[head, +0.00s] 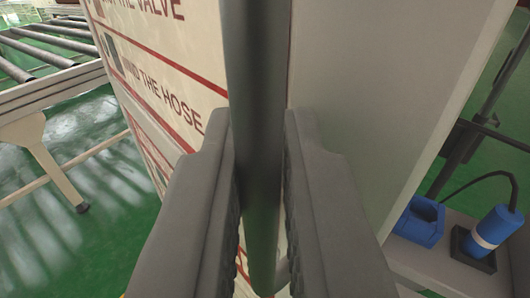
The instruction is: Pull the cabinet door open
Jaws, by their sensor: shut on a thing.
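A dark upright bar handle (257,55) runs down the middle of the head view. My gripper (260,125) is shut on this handle, one finger on each side of it. The cabinet's white face (165,48) with red lines and printed words, among them "VALVE" and "THE HOSE", is behind the handle on the left. A plain pale grey panel (375,85) is to the right of the handle. The fingers and handle hide the line where the two faces meet. I cannot tell whether the door stands ajar.
A roller conveyor (40,92) on pale legs stands at the left on a shiny green floor (90,240). At the lower right, a blue container (418,222) and a blue cylindrical device (492,232) with a black cable sit on a pale surface. A dark stand (470,135) rises behind them.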

